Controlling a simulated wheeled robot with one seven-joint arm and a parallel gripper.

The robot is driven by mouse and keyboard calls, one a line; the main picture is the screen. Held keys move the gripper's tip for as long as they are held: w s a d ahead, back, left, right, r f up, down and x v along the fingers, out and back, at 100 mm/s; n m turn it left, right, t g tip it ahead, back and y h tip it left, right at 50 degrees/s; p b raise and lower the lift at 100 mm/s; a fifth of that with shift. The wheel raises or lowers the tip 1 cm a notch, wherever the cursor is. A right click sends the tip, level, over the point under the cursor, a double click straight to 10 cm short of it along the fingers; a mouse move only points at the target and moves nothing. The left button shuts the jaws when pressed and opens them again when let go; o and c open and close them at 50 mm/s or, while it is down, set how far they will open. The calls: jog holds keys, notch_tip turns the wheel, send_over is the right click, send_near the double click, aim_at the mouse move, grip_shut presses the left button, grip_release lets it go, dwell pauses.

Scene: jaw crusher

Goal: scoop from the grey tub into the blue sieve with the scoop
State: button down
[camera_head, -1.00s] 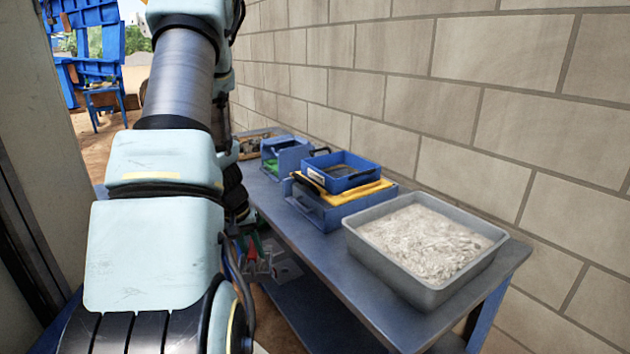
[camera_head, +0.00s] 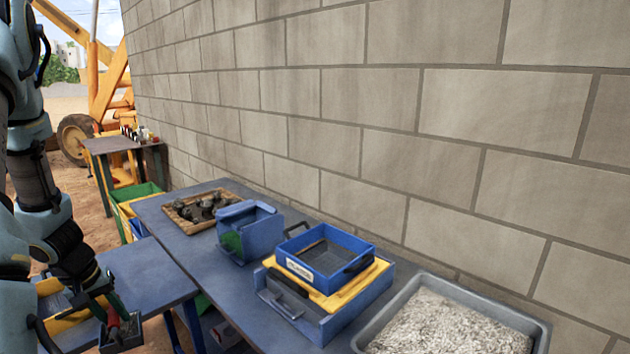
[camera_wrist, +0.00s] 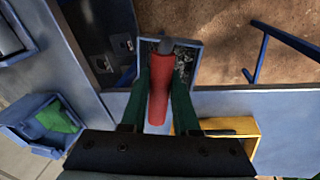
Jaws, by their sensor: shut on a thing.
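The grey tub (camera_head: 492,302) of pale grey granular material stands at the near right end of the bench, partly cut off by the picture edge. The blue sieve (camera_head: 312,277) sits on a yellow frame (camera_head: 362,282) over a blue box, left of the tub. My gripper (camera_head: 112,306) is at the far left of the head view, well away from both. In the wrist view its green fingers (camera_wrist: 160,100) are shut on the red handle (camera_wrist: 159,97) of the scoop. The scoop's grey pan (camera_wrist: 184,62) shows some dark speckled matter; how full it is I cannot tell.
A blue holder (camera_head: 250,230) with green inside and a tray of dark stones (camera_head: 200,208) stand further along the bench. A lower blue table (camera_head: 145,275) is near my gripper. A block wall (camera_head: 400,120) runs close behind the bench.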

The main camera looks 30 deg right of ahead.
jog(key=p+v, duration=0.1)
jog(key=v, duration=0.1)
jog(key=p+v, duration=0.1)
jog(key=v, duration=0.1)
jog(key=shift+w+d+r+p, duration=0.15)
jog(key=shift+w+d+p, duration=0.1)
jog(key=shift+d+p, duration=0.1)
jog(key=shift+s+a+f+b, duration=0.15)
jog(key=shift+f+b, duration=0.3)
jog(key=shift+f, duration=0.1)
